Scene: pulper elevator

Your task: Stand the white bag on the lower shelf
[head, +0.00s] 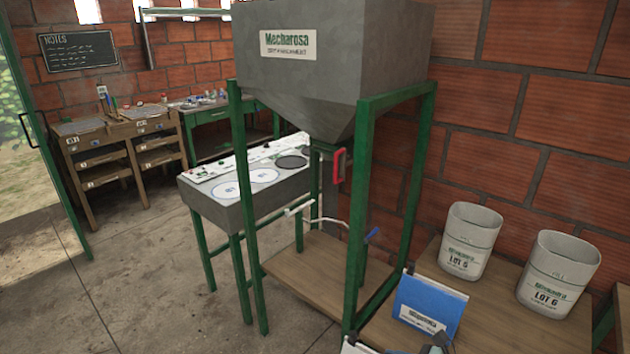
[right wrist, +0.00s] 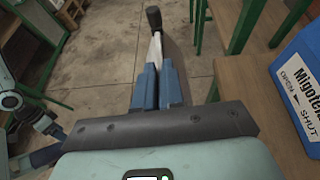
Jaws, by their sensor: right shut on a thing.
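Two whitish open-topped bags stand upright at the right in the head view: one marked LOT 5 (head: 470,240) and one marked LOT 6 (head: 556,275). A low wooden shelf (head: 310,270) lies inside the green frame under the hopper. My right gripper (right wrist: 158,72) is shut on a thin grey-and-white thing (right wrist: 180,50) seen nearly edge-on; I cannot tell what it is. A dark rounded end (right wrist: 153,17) shows beyond it. Part of my left arm shows at the left of the wrist view; its jaws are unclear.
A grey hopper (head: 330,60) stands on green legs, with a red handle (head: 338,166) below it. A blue labelled box (head: 430,303) is at the front of the wooden surface (head: 480,315) bearing the bags. A grey counter (head: 240,200) stands behind. Floor at left is clear.

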